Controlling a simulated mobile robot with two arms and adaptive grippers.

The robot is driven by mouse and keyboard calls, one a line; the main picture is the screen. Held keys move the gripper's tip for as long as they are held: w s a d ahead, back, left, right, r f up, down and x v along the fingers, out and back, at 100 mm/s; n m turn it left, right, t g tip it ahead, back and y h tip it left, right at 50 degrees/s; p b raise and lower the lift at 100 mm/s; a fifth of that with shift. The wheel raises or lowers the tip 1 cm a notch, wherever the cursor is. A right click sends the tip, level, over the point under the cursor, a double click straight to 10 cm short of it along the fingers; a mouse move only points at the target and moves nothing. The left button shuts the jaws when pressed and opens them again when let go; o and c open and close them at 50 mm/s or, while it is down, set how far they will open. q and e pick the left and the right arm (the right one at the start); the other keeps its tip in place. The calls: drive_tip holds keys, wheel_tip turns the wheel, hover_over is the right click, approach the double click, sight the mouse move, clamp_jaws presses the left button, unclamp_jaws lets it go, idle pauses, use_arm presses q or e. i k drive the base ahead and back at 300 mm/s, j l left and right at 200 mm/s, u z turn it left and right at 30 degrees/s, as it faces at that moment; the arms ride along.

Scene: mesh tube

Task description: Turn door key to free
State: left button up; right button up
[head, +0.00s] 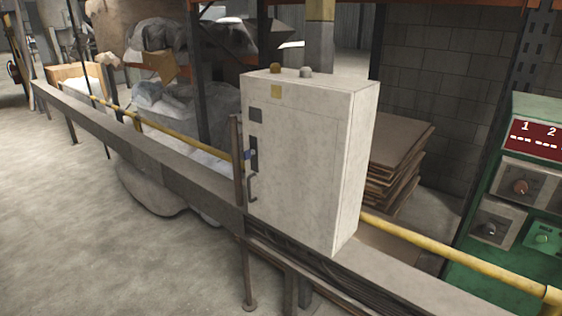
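A tall white cabinet (298,165) stands at the middle of the head view, with its front facing left and its door closed as far as I can see. A small blue piece (247,155), possibly the door key, sits at a dark lock plate (254,153) on the left part of the front. Its exact turn is too small to tell. A dark curved handle (252,188) is below it. Neither of my grippers shows in this view.
A long grey rail (150,143) runs along the cabinet's base, with a yellow pipe (450,255) behind. A thin brown post (237,160) stands close to the lock side. A green control panel (545,180) is at right. Open concrete floor (85,230) lies at left.

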sight(247, 153)
drive_tip(key=i+j, duration=0.15)
drive_tip(key=j, duration=0.15)
drive_tip(key=i+j+z, duration=0.15)
drive_tip(key=j, duration=0.15)
drive_tip(key=i+j, duration=0.15)
drive_tip(key=j, duration=0.2)
drive_tip(key=i+j+z, duration=0.15)
drive_tip(key=j, duration=0.15)
